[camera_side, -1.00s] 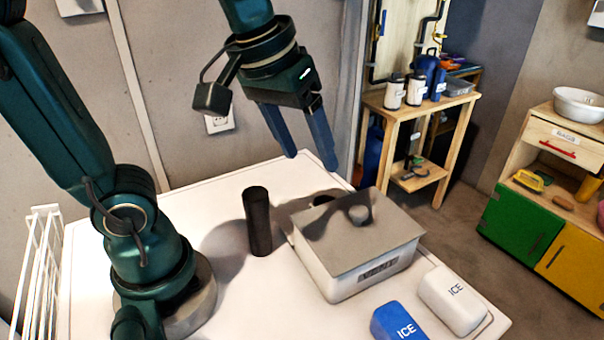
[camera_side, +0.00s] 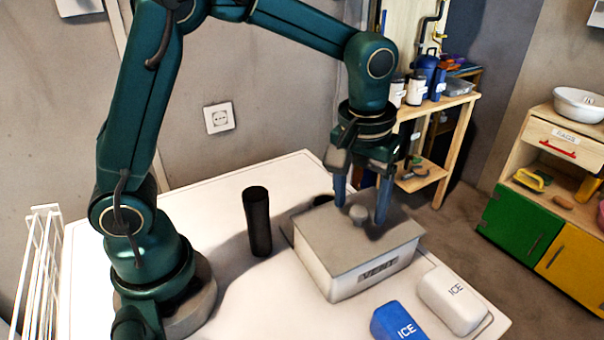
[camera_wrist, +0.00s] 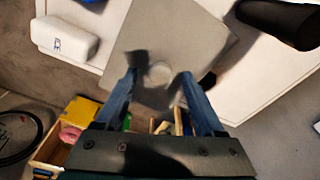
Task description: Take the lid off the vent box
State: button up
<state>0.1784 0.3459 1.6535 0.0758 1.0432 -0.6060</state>
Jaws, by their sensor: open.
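The vent box (camera_side: 343,284) is a white box with a "VENT" label on its front, standing on the white table. Its grey flat lid (camera_side: 325,243) lies on top, with a round grey knob (camera_side: 358,213) near the middle. My gripper (camera_side: 361,210) points down over the lid with its blue fingers apart, one on each side of the knob. In the wrist view the knob (camera_wrist: 160,74) shows between the two open fingertips (camera_wrist: 158,75), and the grey lid (camera_wrist: 175,30) lies beyond. I cannot tell whether the fingers touch the lid.
A black cylinder (camera_side: 257,222) stands left of the box. A small dark round thing (camera_side: 322,200) is behind it. A white ice pack (camera_side: 455,300) and a blue ice pack (camera_side: 398,322) lie in front right.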

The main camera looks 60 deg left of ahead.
jog(key=shift+f, duration=0.3)
grip_shut()
